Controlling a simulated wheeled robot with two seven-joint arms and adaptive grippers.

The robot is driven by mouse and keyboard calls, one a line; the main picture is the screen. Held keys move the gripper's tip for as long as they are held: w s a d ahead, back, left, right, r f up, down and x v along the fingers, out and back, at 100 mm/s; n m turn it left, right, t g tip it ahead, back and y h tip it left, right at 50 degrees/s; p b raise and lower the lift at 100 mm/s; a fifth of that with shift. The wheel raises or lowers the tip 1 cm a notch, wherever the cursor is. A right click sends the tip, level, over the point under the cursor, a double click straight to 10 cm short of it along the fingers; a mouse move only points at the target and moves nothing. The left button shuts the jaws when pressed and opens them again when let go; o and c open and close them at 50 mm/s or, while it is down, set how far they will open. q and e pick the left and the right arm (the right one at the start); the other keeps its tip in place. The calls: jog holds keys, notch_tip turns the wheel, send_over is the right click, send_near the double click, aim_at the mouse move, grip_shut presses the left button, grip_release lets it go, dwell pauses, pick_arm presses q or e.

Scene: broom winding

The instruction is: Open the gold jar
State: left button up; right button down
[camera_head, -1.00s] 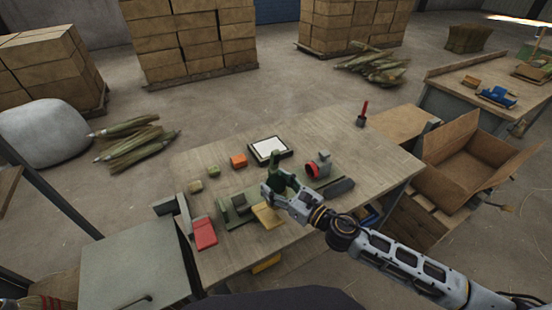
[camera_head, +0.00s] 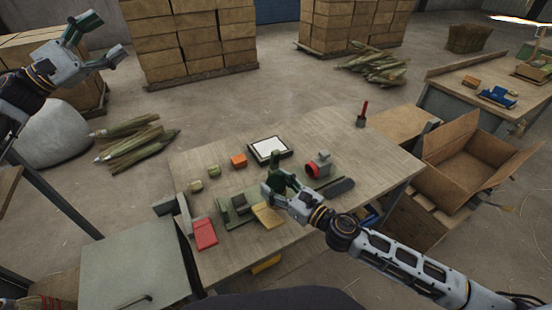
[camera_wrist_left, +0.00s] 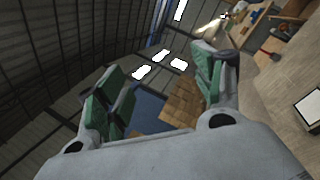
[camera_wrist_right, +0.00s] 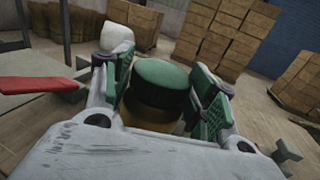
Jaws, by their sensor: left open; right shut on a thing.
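The gold jar (camera_wrist_right: 148,116) shows in the right wrist view, with its ribbed dark green lid (camera_wrist_right: 160,78) on top. My right gripper (camera_head: 276,182) is shut on the jar over the middle of the workbench; its fingers stand on both sides of it in the right wrist view. The lower part of the jar is hidden behind my wrist. My left gripper (camera_head: 103,39) is open and empty, raised at the upper left of the head view, well away from the jar. Its spread fingers also show in the left wrist view (camera_wrist_left: 160,76).
The workbench (camera_head: 340,140) holds a white-topped tray (camera_head: 269,150), an orange block (camera_head: 239,161), small green pieces, a red-and-grey device (camera_head: 319,165), a red piece (camera_head: 205,234) and a yellow flat piece (camera_head: 267,217). An open cardboard box (camera_head: 462,165) stands at right.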

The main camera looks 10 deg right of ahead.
pick_arm(q)
jog(key=s+d+f+m+g, duration=0.1)
jog(key=d+f+m+g, duration=0.25)
jog(key=d, duration=0.35)
jog(key=s+d+f+m+g, duration=0.1)
jog(key=d+f+m+g, duration=0.25)
jog(key=d, duration=0.35)
jog(key=m+g+y, duration=0.5)
jog(key=m+y, duration=1)
jog(key=y, duration=0.3)
send_over(276, 182)
jog(key=f, duration=2)
jog(key=shift+s+d+f, duration=0.15)
jog(key=shift+d+f, duration=0.05)
jog(key=shift+f, duration=0.05)
jog(key=shift+a+f+t+y, duration=0.15)
jog(key=shift+f+t+y, duration=0.15)
jog(key=shift+t+y, duration=0.2)
jog(key=shift+f, duration=0.1)
jog(key=shift+f, duration=3.9)
